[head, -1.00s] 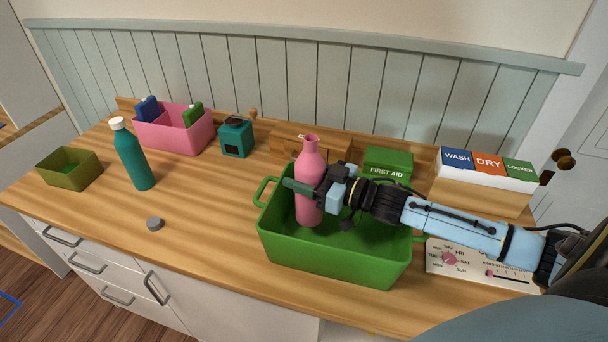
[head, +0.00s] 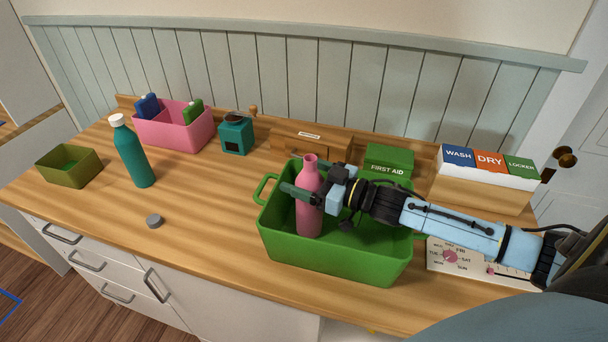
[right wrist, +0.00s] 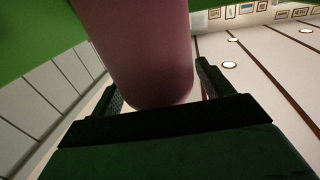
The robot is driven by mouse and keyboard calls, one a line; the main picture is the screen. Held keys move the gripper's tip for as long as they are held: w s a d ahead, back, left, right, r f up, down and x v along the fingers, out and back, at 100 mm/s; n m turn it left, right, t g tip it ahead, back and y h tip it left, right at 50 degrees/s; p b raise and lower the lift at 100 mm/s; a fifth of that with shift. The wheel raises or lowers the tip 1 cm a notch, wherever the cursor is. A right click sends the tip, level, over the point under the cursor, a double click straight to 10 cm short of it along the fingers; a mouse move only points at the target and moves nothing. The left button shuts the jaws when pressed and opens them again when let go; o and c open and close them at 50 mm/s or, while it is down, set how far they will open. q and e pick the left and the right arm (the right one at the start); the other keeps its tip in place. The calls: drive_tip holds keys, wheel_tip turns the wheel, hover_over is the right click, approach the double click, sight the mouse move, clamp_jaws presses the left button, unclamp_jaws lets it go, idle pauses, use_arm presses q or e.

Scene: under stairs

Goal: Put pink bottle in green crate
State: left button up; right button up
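The pink bottle (head: 309,218) stands roughly upright inside the green crate (head: 335,262), toward its left side. Its base is inside the crate walls and looks to be on the floor. My right gripper (head: 304,182) is over the crate with its fingers spread on either side of the bottle's upper part. In the right wrist view, the bottle (right wrist: 145,50) is between the two fingers (right wrist: 160,92), with narrow gaps beside it, so the gripper looks open. My left gripper is not in view.
A teal bottle (head: 132,157), a grey puck (head: 154,221) and an olive box (head: 69,170) are at left. A pink bin (head: 175,135) and a teal box (head: 236,138) stand behind. A first aid box (head: 388,160) and a labelled block (head: 487,172) are at right.

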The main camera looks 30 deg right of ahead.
drive_tip(key=shift+r, duration=0.65)
drive_tip(key=shift+s+d+f, duration=0.1)
drive_tip(key=shift+s+d, duration=0.05)
drive_tip(key=shift+s, duration=0.2)
drive_tip(key=shift+v, duration=3.4)
